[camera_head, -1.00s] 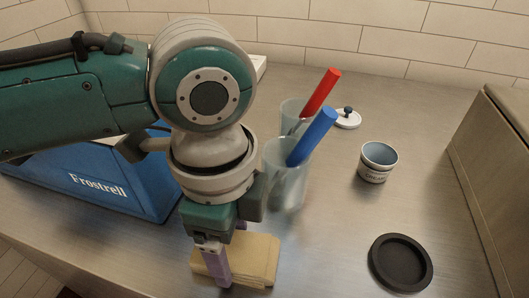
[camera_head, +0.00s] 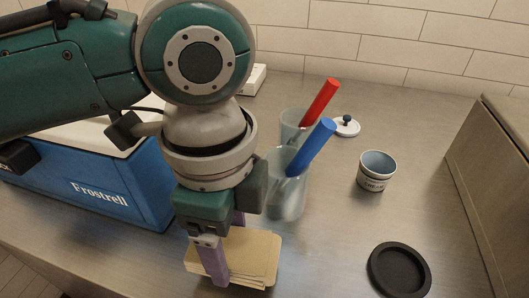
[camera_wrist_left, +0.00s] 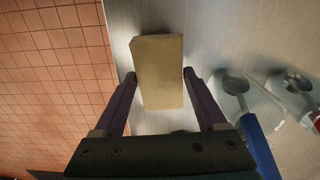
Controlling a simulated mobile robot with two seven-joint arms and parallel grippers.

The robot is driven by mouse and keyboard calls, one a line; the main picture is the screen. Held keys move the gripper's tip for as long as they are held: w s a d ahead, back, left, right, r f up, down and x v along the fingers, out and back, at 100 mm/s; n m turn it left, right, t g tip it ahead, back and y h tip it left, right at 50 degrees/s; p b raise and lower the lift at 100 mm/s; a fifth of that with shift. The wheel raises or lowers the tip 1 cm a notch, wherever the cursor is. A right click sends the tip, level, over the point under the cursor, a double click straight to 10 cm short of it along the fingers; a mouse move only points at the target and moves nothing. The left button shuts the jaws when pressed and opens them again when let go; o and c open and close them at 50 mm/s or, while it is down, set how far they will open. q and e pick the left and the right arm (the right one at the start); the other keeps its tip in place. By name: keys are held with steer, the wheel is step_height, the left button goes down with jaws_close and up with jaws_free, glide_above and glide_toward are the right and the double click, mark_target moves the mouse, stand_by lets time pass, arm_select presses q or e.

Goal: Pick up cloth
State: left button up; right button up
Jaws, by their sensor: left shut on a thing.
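The cloth (camera_head: 255,257) is a folded, tan-yellow stack on the metal counter near the front edge. Its layers show along its right and front edges. My left gripper (camera_head: 225,256) comes down over it from above, with one purple finger in front of the cloth and the other mostly hidden behind. It is shut on the cloth. In the left wrist view the cloth (camera_wrist_left: 158,70) lies between the two fingertips (camera_wrist_left: 160,76). I cannot tell whether the cloth is clear of the counter. My right gripper is not in view.
A blue Frostrell box (camera_head: 110,190) stands left. Two clear cups (camera_head: 288,195) with a red and a blue handled tool stand behind the cloth. A small white pot (camera_head: 372,172), its lid (camera_head: 346,126) and a black round dish (camera_head: 399,270) are right. A brown box (camera_head: 500,180) bounds the right side.

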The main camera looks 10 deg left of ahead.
mark_target(230, 245)
arm_select(q)
step_height(230, 245, up, 17)
steer(key=p, duration=0.2)
steer(key=shift+p, duration=0.35)
